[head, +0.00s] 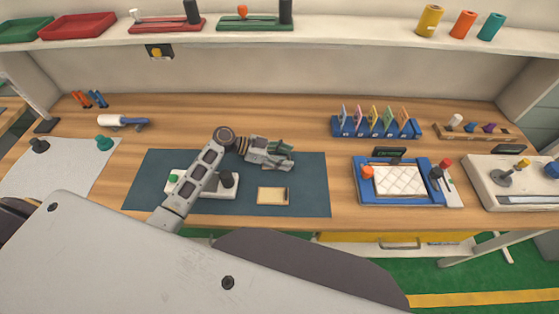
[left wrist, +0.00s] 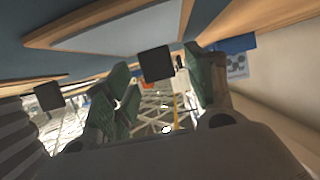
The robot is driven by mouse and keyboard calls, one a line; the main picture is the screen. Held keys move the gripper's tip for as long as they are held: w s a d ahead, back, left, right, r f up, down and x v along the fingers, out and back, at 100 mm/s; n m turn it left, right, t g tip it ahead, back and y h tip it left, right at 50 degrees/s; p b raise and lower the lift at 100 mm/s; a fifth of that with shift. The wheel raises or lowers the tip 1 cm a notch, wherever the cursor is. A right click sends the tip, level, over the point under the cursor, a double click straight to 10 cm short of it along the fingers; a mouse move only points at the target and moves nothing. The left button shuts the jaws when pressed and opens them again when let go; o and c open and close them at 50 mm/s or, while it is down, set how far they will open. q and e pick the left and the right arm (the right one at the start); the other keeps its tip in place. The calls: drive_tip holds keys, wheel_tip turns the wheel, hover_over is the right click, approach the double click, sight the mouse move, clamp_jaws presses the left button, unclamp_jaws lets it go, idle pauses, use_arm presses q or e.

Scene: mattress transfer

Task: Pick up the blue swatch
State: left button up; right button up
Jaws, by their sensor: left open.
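A blue rack (head: 377,130) with several upright coloured swatches stands at the back of the bench, right of centre. The light blue swatch (head: 344,114) appears to be the leftmost one in it. My left gripper (head: 289,156) is open and empty above the dark mat, left of the rack and apart from it, with its fingers pointing right. Its green finger pads also show in the left wrist view, where I cannot make out the blue swatch. My right gripper does not show.
The dark mat (head: 310,200) holds a white device (head: 190,182) and a small tan-framed piece (head: 272,195). A blue-framed fixture (head: 405,185) with a white quilted pad stands in front of the rack. A wooden holder (head: 475,130) is right of the rack. Bare bench lies between gripper and rack.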

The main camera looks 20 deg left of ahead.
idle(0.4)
use_arm(q)
drive_tip(key=c, duration=1)
drive_tip(key=shift+r, duration=0.1)
drive_tip(key=shift+r, duration=0.85)
wheel_tip(320, 180, up, 8)
drive_tip(key=b, duration=0.1)
